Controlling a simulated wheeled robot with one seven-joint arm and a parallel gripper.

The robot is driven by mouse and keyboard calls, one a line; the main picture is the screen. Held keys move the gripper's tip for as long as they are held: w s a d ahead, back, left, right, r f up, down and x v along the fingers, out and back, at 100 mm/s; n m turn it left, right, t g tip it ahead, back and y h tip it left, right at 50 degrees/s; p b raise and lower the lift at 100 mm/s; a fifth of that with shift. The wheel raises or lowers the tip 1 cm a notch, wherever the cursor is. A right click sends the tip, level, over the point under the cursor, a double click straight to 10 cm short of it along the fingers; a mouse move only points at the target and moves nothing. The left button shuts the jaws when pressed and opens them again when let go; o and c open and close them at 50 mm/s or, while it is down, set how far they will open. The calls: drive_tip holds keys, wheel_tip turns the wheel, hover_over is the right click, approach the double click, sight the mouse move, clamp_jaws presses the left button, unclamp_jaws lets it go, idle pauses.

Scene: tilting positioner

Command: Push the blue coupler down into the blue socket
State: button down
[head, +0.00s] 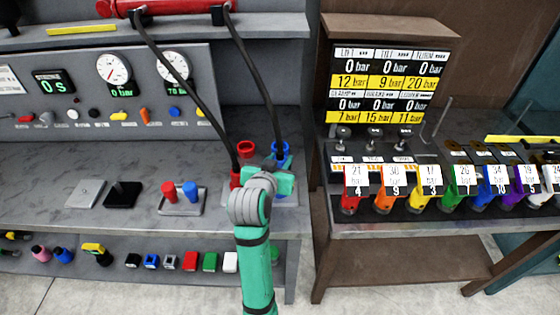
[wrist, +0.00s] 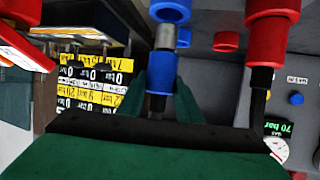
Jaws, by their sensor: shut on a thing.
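The blue coupler (wrist: 162,73) is on the end of a black hose, between the two fingers of my gripper (wrist: 161,98). My gripper is shut on it. Its bare metal nose (wrist: 165,37) points toward the blue socket (wrist: 170,12) at the top edge of the wrist view. Blue body and socket are apart, with the metal showing between them. I cannot tell whether the nose tip is inside the opening. In the head view the coupler (head: 280,149) shows just above my gripper (head: 283,176), which hides much of it and the socket area.
A red coupler (wrist: 270,42) on its own hose stands close beside my gripper. An empty red ring (head: 246,147) is behind it. A small tray (head: 168,207) with red and blue pegs lies to the left. A brown rack (head: 335,215) with coloured tagged couplers stands right.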

drive_tip(key=shift+f, duration=2.5)
idle(0.4)
drive_tip(key=c, duration=1.2)
unclamp_jaws()
drive_tip(key=shift+s, duration=0.1)
drive_tip(key=v, duration=1)
drive_tip(key=shift+s+r, duration=0.2)
drive_tip(key=shift+s, duration=0.05)
